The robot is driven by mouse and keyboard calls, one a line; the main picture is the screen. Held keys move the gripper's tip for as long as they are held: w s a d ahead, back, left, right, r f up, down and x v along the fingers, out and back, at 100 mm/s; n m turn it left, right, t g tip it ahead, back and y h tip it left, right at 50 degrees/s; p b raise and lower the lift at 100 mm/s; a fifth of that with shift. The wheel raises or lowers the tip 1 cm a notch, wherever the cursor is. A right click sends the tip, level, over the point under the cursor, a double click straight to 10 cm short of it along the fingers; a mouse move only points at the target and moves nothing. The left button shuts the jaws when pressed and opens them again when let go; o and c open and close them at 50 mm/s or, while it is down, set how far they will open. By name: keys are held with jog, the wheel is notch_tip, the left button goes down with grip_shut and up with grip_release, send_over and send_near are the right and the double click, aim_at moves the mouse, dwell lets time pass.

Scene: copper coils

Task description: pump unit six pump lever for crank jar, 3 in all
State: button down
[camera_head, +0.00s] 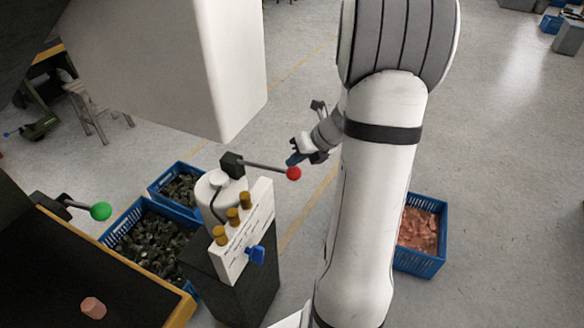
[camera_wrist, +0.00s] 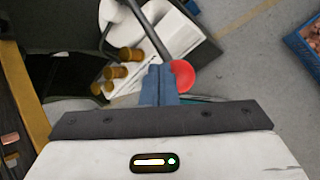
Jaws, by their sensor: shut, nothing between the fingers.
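The pump unit's white jar (camera_head: 213,192) stands on a dark pedestal (camera_head: 235,275), behind a white panel (camera_head: 243,240) with three brass knobs. The pump lever (camera_head: 262,166) runs from a black block at the jar's top to a red ball (camera_head: 293,173), pointing right and slightly down. My gripper (camera_head: 296,158) is by the lever's red end, its blue fingers shut and empty. In the wrist view the shut fingers (camera_wrist: 160,85) lie just left of the red ball (camera_wrist: 182,75), overlapping its edge; I cannot tell whether they touch. The lever rod (camera_wrist: 150,30) rises up-left from the ball.
A dark bench with a yellow edge (camera_head: 172,318) carries a green-balled lever (camera_head: 100,211) and a copper piece (camera_head: 93,307). Blue crates of dark scrap (camera_head: 150,240) stand behind the pedestal. A blue crate of copper (camera_head: 420,262) is at right.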

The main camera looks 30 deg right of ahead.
aim_at(298, 176)
jog(key=shift+s+d+f+b, duration=0.15)
jog(key=shift+f+b, duration=0.45)
jog(key=shift+f, duration=0.4)
jog(key=shift+s+f+b, duration=0.1)
jog(key=shift+f+b, duration=0.55)
jog(key=shift+f, duration=0.4)
jog(key=shift+s+d+f+b, duration=0.15)
jog(key=shift+f+b, duration=0.45)
jog(key=shift+f, duration=0.4)
dwell(2.0)
jog(key=shift+a+r, duration=0.1)
dwell(0.4)
jog(key=shift+w+a+r+p, duration=0.1)
jog(key=shift+w+r+p, duration=0.05)
jog(key=shift+r+p, duration=1.05)
jog(key=shift+w+a+r+p, duration=0.1)
jog(key=shift+w+r+p, duration=0.05)
jog(key=shift+r+p, duration=1.05)
jog(key=shift+w+a+r+p, duration=0.1)
jog(key=shift+w+r+p, duration=0.05)
jog(key=shift+r+p, duration=1.05)
jog(key=shift+f, duration=0.1)
jog(key=r+p, duration=0.5)
jog(key=shift+w+a+r, duration=0.1)
jog(key=shift+w+a, duration=0.1)
jog(key=shift+w, duration=0.1)
